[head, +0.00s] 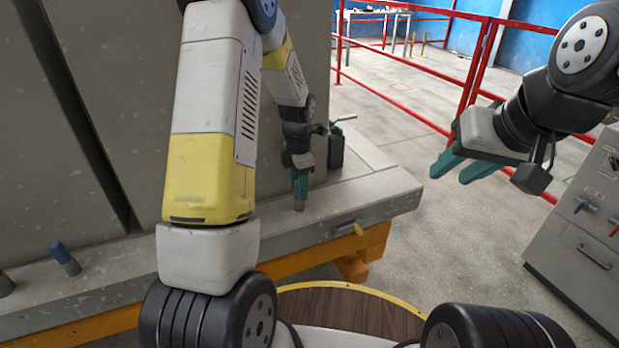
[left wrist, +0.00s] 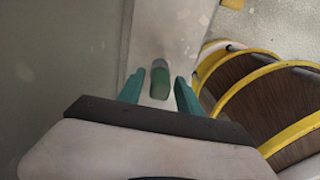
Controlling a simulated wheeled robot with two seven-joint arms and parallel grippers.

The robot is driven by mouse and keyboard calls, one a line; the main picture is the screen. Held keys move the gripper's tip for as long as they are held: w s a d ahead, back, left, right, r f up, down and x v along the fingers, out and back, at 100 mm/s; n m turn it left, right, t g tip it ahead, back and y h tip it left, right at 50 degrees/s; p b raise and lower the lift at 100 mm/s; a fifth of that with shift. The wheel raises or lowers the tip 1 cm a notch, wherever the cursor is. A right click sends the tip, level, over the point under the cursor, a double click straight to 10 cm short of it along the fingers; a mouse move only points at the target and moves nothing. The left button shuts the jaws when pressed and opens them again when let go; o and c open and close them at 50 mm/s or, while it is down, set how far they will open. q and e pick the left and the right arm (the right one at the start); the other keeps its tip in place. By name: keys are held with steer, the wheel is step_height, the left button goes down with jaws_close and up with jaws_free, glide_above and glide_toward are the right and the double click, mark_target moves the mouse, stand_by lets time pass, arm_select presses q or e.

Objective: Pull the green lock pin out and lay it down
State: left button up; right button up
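The green lock pin (left wrist: 160,84) stands in the ledge of the concrete mould (head: 335,205). In the left wrist view it lies between the two teal fingers of my left gripper (left wrist: 160,88), with a gap on each side. In the head view my left gripper (head: 300,186) points down at the ledge; its fingers hide the green part, and the pin's grey lower part (head: 299,205) shows beneath them. My right gripper (head: 449,177) is open and empty, in the air beyond the ledge's right end.
A control cabinet (head: 585,235) and red railings (head: 400,88) are at right.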

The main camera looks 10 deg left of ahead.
arm_select(q)
jaws_close()
steer(key=shift+r, duration=0.1)
steer(key=shift+r, duration=3.65)
steer(key=shift+r, duration=2.05)
steer(key=shift+d+f, duration=0.1)
